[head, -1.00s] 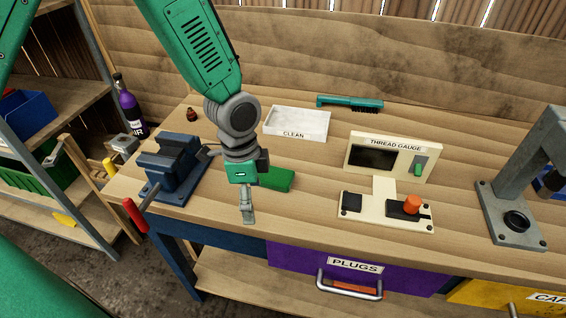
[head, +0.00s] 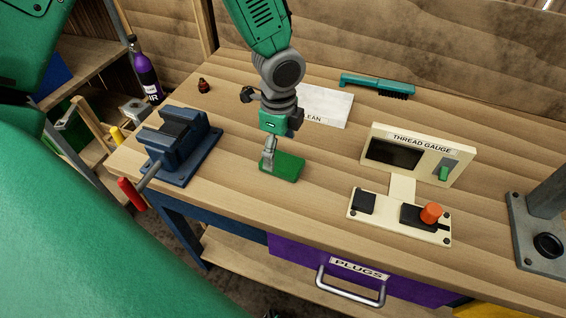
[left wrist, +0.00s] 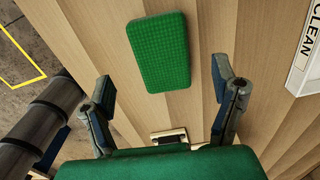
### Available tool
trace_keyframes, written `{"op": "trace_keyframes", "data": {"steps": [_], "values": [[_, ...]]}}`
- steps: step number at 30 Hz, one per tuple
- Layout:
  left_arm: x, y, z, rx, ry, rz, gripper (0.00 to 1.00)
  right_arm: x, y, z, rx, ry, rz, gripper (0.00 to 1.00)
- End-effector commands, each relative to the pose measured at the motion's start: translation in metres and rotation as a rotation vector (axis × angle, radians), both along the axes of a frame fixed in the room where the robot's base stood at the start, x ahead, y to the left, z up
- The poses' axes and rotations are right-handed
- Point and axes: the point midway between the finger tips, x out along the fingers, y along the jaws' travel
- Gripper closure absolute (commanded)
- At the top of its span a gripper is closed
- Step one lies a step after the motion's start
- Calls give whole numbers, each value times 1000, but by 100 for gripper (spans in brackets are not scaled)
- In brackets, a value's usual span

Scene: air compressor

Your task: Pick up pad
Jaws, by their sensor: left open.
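The pad is a flat green block (head: 282,166) with rounded corners. It lies on the workbench between the blue vise and the thread gauge. In the left wrist view the pad (left wrist: 158,52) shows a textured top. My left gripper (head: 268,160) hangs above the bench at the pad's left edge, pointing down. In the left wrist view its two fingers (left wrist: 165,98) are spread wide with nothing between them, and the pad lies ahead of them, apart from the fingers. My right gripper is not in view.
A blue vise (head: 182,146) stands left of the pad. A white CLEAN tray (head: 328,108) and a teal brush (head: 377,86) lie behind. The thread gauge (head: 421,156) and its base with an orange knob (head: 431,212) stand to the right. Bare bench lies in front of the pad.

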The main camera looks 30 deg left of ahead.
Motion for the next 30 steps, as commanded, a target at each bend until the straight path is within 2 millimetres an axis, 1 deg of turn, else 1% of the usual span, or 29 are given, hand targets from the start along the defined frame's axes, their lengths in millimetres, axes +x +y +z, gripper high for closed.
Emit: {"op": "trace_keyframes", "data": {"steps": [3,9,12,15,20,21,23,24,25,30], "values": [[1,-2,-8,1,0,-1,20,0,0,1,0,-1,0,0],[5,-5,-38,2,1,-2,20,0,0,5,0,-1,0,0],[5,-5,-49,2,0,-2,20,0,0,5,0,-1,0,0],[5,-4,-53,0,-1,-1,20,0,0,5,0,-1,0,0],[4,-3,-53,-1,-2,-1,20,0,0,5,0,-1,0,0],[4,-3,-53,-1,-2,-1,23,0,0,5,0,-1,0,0],[4,-3,-53,-1,-2,-1,44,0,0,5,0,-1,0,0],[5,-3,-53,-1,-2,-1,58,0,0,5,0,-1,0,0],[5,-3,-53,-1,-2,-1,65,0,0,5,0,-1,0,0],[5,-3,-53,0,-1,-1,65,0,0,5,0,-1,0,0]]}}
